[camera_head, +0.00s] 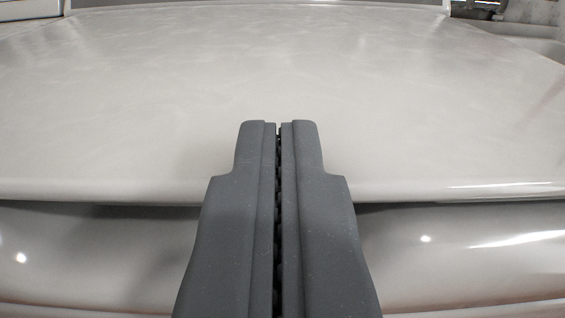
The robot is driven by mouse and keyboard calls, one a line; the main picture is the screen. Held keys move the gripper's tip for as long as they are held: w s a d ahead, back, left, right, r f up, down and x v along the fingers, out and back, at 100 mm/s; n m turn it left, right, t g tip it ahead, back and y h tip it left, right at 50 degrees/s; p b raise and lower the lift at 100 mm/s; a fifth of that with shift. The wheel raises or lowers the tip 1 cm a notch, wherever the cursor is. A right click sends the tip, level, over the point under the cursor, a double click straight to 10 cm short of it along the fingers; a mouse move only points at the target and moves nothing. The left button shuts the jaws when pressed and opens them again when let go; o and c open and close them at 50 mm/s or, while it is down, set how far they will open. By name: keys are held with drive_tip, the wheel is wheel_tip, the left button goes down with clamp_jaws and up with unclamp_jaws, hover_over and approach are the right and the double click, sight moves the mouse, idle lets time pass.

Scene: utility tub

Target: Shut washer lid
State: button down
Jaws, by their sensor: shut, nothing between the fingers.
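The washer lid (280,75) is a wide, pale, glossy panel that fills most of the head camera view. It lies nearly flat over the washer body (90,260), whose rounded front edge shows below it. A dark, narrow gap shows under the lid's front edge on both sides of my gripper. My gripper (278,126) is shut and empty, with its two dark grey fingers together. Its tips overlap the front part of the lid in the picture. I cannot tell whether they touch it. The fingers hide the middle of the lid's front edge.
A grey strip (260,4) runs behind the lid at the top. A light tub-like surface (525,40) and some small dark hardware (485,5) show at the top right. The lid's top is bare.

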drive_tip(key=shift+s+a+f+g, duration=0.1)
drive_tip(key=shift+s+f+g, duration=0.15)
drive_tip(key=shift+f, duration=0.75)
drive_tip(key=shift+s+a+f+g, duration=0.1)
drive_tip(key=shift+f+g, duration=0.15)
drive_tip(key=shift+f, duration=0.7)
wheel_tip(320, 180, up, 6)
drive_tip(key=s+f+t+b, duration=0.1)
drive_tip(key=s+f+b, duration=0.15)
drive_tip(key=s, duration=0.65)
wheel_tip(320, 180, up, 28)
drive_tip(key=s+a+g+p, duration=0.1)
drive_tip(key=p, duration=0.3)
drive_tip(key=s+a+r+p, duration=0.1)
drive_tip(key=s+a+r, duration=0.1)
drive_tip(key=s+r, duration=0.5)
drive_tip(key=s+a+r+g+p, duration=0.1)
drive_tip(key=s+a+r+p, duration=0.1)
drive_tip(key=s+r, duration=0.6)
wheel_tip(320, 180, up, 5)
drive_tip(key=shift+a+f+g+y, duration=0.15)
drive_tip(key=shift+a+g+y, duration=0.15)
drive_tip(key=shift+a, duration=0.05)
